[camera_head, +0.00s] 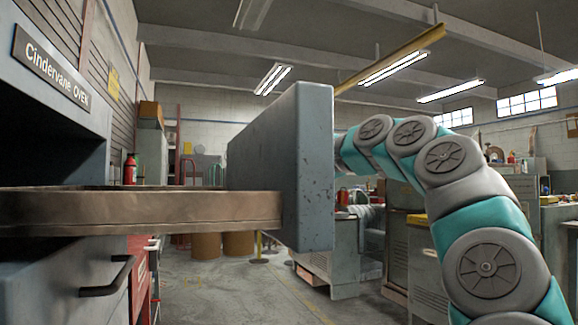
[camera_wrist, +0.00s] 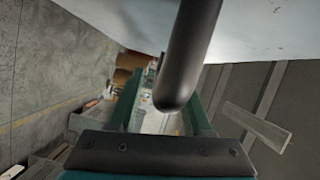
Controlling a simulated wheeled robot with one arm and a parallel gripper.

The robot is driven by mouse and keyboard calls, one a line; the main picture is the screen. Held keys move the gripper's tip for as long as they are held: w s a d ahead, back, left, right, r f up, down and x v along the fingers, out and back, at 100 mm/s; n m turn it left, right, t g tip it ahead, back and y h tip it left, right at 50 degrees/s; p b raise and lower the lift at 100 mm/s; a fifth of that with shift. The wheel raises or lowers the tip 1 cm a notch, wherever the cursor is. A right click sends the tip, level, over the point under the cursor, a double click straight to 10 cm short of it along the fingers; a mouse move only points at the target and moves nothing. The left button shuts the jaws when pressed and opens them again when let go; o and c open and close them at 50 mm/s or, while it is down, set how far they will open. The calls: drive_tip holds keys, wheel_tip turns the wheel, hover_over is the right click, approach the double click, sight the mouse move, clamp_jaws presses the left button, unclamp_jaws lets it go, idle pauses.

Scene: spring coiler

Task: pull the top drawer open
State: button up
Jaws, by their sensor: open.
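The top drawer stands well out of the oven (camera_head: 45,95) in the head view. Its thick grey-blue front (camera_head: 310,165) is in mid-picture, and its brown metal side wall (camera_head: 140,211) runs back left into the dark opening. My gripper is hidden behind that front in the head view. In the wrist view my gripper (camera_wrist: 165,95) is open, with dark green fingers on both sides. A black rounded bar, seemingly the drawer's handle (camera_wrist: 192,45), reaches down between the fingers in the picture. I cannot tell whether they touch it. The pale drawer front (camera_wrist: 260,30) fills the upper right.
A lower drawer with a black handle (camera_head: 110,278) is below, at the left. My arm bends along the right side. The concrete floor (camera_head: 235,285) is clear in the middle. Grey cabinets (camera_head: 345,255) and benches stand behind. A red extinguisher (camera_head: 130,169) is at the back left.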

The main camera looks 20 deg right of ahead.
drive_tip(key=v, duration=0.6)
drive_tip(key=shift+s+b, duration=0.3)
drive_tip(key=shift+s, duration=0.05)
drive_tip(key=shift+d, duration=0.15)
